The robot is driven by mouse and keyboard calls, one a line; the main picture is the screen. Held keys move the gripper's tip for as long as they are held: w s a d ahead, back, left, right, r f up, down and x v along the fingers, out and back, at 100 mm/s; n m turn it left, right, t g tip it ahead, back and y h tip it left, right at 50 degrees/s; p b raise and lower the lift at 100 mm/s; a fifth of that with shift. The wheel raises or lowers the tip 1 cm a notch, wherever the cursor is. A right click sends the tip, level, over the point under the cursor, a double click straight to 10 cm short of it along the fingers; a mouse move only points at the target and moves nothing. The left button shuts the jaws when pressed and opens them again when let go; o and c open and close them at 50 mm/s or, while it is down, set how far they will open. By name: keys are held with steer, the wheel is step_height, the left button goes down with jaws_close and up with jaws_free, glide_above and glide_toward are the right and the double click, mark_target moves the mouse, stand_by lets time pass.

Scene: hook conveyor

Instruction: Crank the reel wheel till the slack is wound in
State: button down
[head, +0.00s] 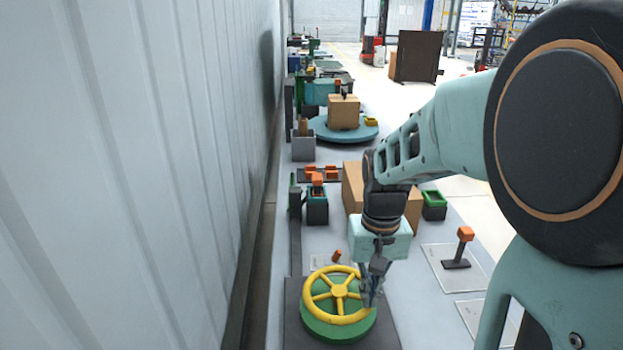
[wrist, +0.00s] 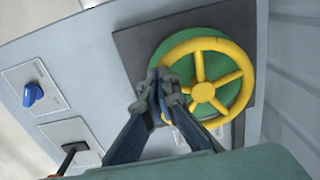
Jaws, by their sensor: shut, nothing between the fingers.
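The yellow reel wheel (head: 338,292) has spokes and a round hub and lies flat over a green round base (head: 340,329) on a dark plate. It also shows in the wrist view (wrist: 203,92), with the green base (wrist: 217,43) under it. My gripper (head: 371,298) is at the right side of the wheel rim in the head view. In the wrist view my gripper (wrist: 163,80) has its fingers together at the rim's left edge. I cannot tell whether the fingers touch the rim. No handle on the wheel and no slack line can be made out.
An orange-topped lever (head: 464,236) stands right of my gripper. A blue knob (wrist: 33,93) on a pale plate shows in the wrist view. Cardboard boxes (head: 352,187) stand behind my wrist. A corrugated wall (head: 130,180) runs along the left.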

mark_target(357, 272)
steer(key=shift+w+d+p, duration=0.25)
steer(key=shift+w+d, duration=0.15)
steer(key=shift+w, duration=0.45)
steer(key=shift+w+d+p, duration=0.2)
steer(key=shift+w+d, duration=0.2)
steer(key=shift+w, duration=0.4)
steer(key=shift+w+p, duration=0.55)
steer(key=shift+w, duration=1.25)
steer(key=shift+a, duration=0.1)
steer(key=shift+w+a+p, duration=0.3)
steer(key=shift+w+a, duration=0.2)
steer(key=shift+w, duration=0.3)
steer(key=shift+w+a+p, duration=0.3)
steer(key=shift+w+a, duration=0.15)
steer(key=shift+w, duration=0.3)
steer(key=shift+s, duration=0.1)
